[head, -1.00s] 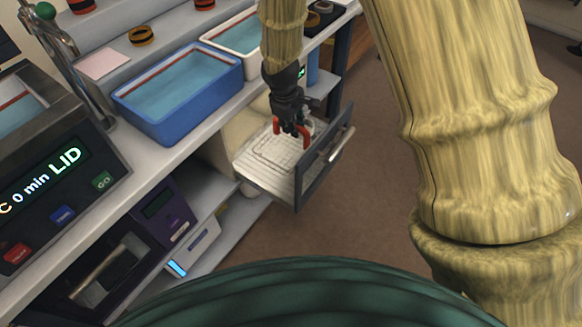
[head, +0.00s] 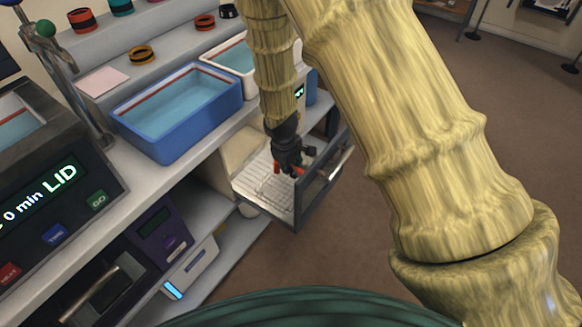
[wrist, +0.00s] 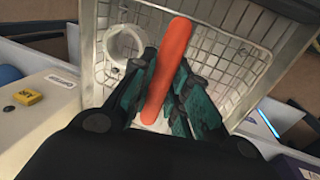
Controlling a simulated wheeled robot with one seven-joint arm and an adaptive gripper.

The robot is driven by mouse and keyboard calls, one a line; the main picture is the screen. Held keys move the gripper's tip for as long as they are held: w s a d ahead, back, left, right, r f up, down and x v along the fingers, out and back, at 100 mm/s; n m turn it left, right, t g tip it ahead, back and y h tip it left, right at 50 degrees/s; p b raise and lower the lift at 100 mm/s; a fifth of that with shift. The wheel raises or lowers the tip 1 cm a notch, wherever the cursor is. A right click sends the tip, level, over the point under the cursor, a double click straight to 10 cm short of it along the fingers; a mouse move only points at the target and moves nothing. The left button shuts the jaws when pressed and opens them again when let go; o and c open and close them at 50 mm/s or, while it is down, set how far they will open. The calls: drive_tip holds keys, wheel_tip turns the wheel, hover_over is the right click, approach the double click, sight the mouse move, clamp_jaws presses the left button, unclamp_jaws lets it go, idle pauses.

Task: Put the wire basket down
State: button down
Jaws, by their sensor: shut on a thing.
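My gripper (head: 287,165) reaches down into the open drawer (head: 322,185). In the wrist view my gripper (wrist: 160,85) is shut on the orange-red handle (wrist: 166,60) of the wire basket (wrist: 232,70). The pale mesh of the wire basket (head: 268,186) shows low inside the drawer in the head view. Only small red bits of the handle show there beside my dark fingers. I cannot tell whether the basket's underside touches the drawer floor.
A blue tub of liquid (head: 178,112) and a white tub (head: 226,60) stand on the bench above. A purple device (head: 160,226) sits on the shelf left of the drawer. A white ring (wrist: 124,46) shows in the wrist view. Open floor lies right.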

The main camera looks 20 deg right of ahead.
drive_tip(key=shift+f, duration=0.1)
drive_tip(key=c, duration=1.4)
unclamp_jaws()
drive_tip(key=shift+o, duration=0.2)
drive_tip(key=p+v, duration=0.1)
drive_tip(key=v, duration=1.1)
drive_tip(key=shift+r, duration=0.25)
